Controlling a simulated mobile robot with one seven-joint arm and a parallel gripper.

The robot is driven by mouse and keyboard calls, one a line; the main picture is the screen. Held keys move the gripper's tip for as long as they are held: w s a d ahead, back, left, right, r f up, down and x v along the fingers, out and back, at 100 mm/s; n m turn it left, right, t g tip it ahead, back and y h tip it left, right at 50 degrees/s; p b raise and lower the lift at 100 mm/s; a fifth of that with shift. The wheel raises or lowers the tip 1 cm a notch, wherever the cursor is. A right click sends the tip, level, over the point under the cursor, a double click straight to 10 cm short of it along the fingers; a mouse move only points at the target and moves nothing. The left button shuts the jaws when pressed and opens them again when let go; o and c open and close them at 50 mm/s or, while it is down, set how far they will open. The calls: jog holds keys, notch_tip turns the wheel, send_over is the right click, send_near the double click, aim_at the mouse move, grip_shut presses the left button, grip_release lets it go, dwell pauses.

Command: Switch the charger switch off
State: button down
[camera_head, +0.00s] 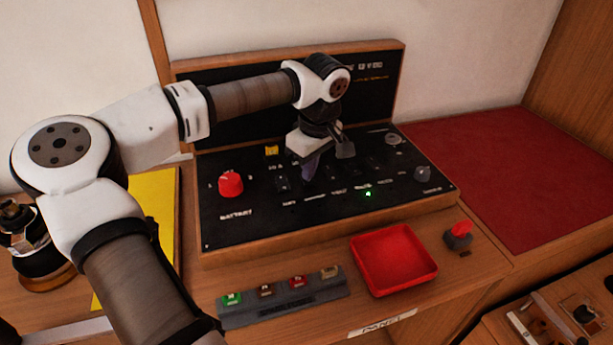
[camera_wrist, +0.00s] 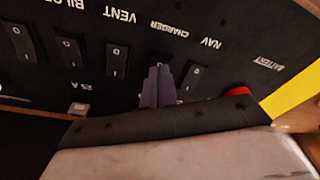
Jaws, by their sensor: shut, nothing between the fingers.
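The black switch panel (camera_head: 240,232) stands on the bench with rocker switches and white labels. In the wrist view the CHARGER label (camera_wrist: 168,31) reads upside down. The charger switch below that label is mostly hidden behind my gripper, so its position cannot be told. My gripper (camera_wrist: 158,86) is shut and empty, with its purple-grey fingers together at the charger switch's place; whether they touch it I cannot tell. In the head view my gripper (camera_head: 309,172) points down over the panel's middle. The VENT switch (camera_wrist: 117,60) and the NAV switch (camera_wrist: 193,80) flank the fingers.
A red battery knob (camera_head: 230,183) stands up from the panel's left. A green light (camera_head: 368,194) glows near the front. Before the panel are a red tray (camera_head: 394,261), a strip of coloured fuses (camera_head: 283,299) and a small red-topped switch (camera_head: 459,235). A red mat (camera_head: 520,180) lies to the right.

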jog(key=shift+f, duration=0.4)
jog(key=shift+r, duration=0.15)
jog(key=shift+r+p, duration=2.25)
jog(key=shift+r, duration=1.15)
